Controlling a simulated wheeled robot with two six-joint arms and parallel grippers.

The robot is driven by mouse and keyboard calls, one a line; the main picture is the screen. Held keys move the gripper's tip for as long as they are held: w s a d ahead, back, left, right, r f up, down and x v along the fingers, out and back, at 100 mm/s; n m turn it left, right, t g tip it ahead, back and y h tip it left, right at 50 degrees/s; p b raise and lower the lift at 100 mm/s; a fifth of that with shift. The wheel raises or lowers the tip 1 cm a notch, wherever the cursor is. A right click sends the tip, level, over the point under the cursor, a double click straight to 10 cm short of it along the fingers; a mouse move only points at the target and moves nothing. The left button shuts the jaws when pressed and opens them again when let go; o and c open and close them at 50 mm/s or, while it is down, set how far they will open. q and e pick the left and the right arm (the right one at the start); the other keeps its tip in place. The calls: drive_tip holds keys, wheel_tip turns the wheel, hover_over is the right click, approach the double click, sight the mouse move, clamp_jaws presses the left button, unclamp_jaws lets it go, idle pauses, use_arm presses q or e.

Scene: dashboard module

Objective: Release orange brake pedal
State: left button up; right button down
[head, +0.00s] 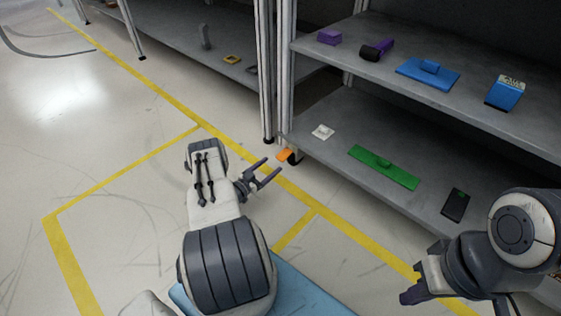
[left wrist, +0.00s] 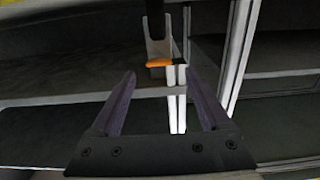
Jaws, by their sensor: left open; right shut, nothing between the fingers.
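The orange brake pedal (head: 284,154) is a small orange tab at the foot of the shelf's front corner post, beside a dark caster wheel (head: 294,158). In the left wrist view the pedal (left wrist: 159,62) lies across a pale grey bracket, beyond the fingertips and between them in the picture. My left gripper (head: 272,166) is open and empty, a short way in front of the pedal. Its fingers also show in the left wrist view (left wrist: 161,75), apart from the pedal. My right gripper (head: 412,281) is shut and empty at the lower right, far from the pedal.
The shelf's lower board (head: 330,168) holds a white part (head: 322,131), a green plate (head: 383,168) and a dark box (head: 455,205). Blue and purple parts stand on the upper board. Yellow lines (head: 180,108) mark the floor, which is open to the left.

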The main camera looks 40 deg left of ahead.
sight(280, 157)
use_arm(q)
drive_tip(key=w, duration=0.2)
drive_tip(key=w+b, duration=0.2)
drive_tip(key=w, duration=0.1)
drive_tip(key=shift+w+d+f, duration=0.15)
drive_tip(key=shift+w+d, duration=0.15)
drive_tip(key=shift+w, duration=0.05)
drive_tip(key=shift+w+b, duration=0.35)
drive_tip(key=shift+w, duration=0.1)
drive_tip(key=shift+c, duration=0.3)
